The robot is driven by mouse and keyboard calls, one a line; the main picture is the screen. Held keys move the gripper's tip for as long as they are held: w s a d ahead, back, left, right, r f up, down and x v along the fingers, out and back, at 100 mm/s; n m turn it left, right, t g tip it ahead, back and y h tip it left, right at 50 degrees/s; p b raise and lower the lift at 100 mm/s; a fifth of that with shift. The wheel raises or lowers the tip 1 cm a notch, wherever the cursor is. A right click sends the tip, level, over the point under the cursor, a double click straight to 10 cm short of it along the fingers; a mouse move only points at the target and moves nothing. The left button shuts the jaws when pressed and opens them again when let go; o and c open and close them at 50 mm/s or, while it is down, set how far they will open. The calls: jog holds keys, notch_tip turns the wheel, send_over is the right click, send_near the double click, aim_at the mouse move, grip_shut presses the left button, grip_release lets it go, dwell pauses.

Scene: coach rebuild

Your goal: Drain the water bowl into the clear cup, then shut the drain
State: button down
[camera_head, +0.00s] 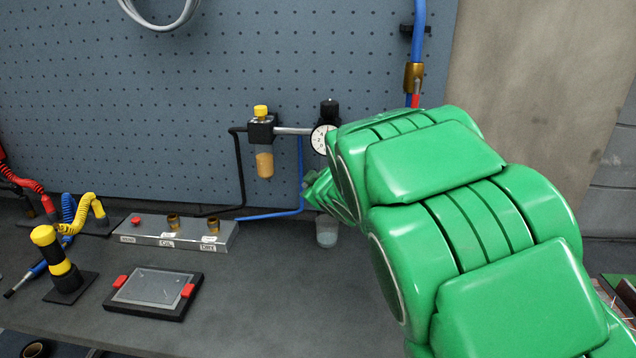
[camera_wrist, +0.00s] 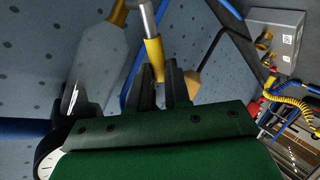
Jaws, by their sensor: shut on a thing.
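My gripper (camera_wrist: 158,82) is shut on the yellow grip (camera_wrist: 153,55) of a silver lever (camera_wrist: 147,18) in the wrist view. Beside it at left is the clear water bowl (camera_wrist: 88,75), with a brass fitting (camera_wrist: 118,14) at its end. I cannot read the bowl's water level. In the head view my green arm covers the bowl, the lever and my fingertips. The clear cup (camera_head: 327,234) stands upright on the bench just below my wrist, partly hidden. Its lower part looks paler; I cannot be sure how much water it holds.
A pressure gauge (camera_head: 322,138) and a yellow-capped unit with an amber bowl (camera_head: 265,164) hang on the pegboard (camera_head: 130,90). A grey control box (camera_head: 175,232) and a tablet-like tray (camera_head: 152,288) lie at left. The bench is clear in front of the cup.

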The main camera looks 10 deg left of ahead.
jog(key=shift+a+f+n+g+h, duration=0.15)
jog(key=shift+a+f+n+h, duration=0.35)
jog(key=shift+f+n+h, duration=0.3)
jog(key=shift+a+f+n+g+h, duration=0.2)
jog(key=shift+a+f+n+h, duration=0.4)
jog(key=shift+n+h, duration=0.35)
jog(key=shift+a+f+n+g+h, duration=0.15)
jog(key=shift+a+f+n+h, duration=0.3)
jog(key=shift+f+n+h, duration=0.4)
jog(key=c, duration=1.1)
grip_release()
jog(key=shift+d, duration=0.1)
jog(key=shift+v, duration=3.95)
